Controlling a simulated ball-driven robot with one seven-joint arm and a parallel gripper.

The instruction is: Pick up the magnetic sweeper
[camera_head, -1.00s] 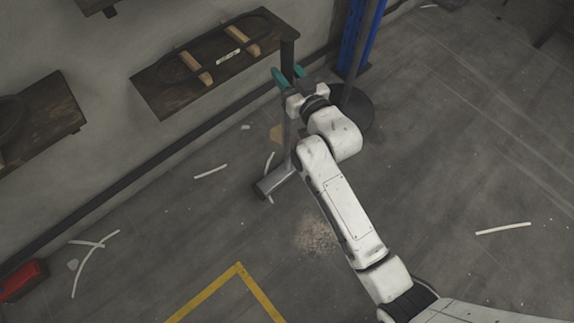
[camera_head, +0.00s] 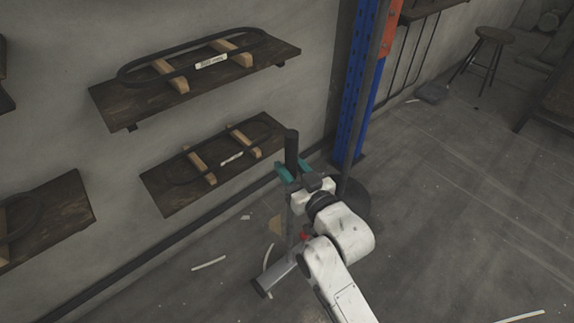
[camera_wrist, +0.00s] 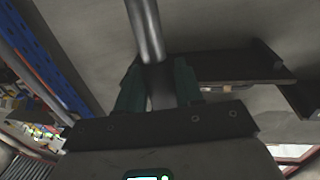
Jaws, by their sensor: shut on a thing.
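The magnetic sweeper has a dark grip (camera_head: 291,147) on top, a thin upright pole and a grey bar (camera_head: 277,274) low down by the floor. My arm hides part of the lower pole. I cannot tell whether the bar touches the floor.
A wall shelf (camera_head: 160,200) with a belt on wooden blocks is close to the left of the grip. A blue post (camera_head: 357,90) and a dark round base (camera_head: 357,203) stand just right. Pale strips (camera_head: 209,263) lie on the floor. Open floor extends right.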

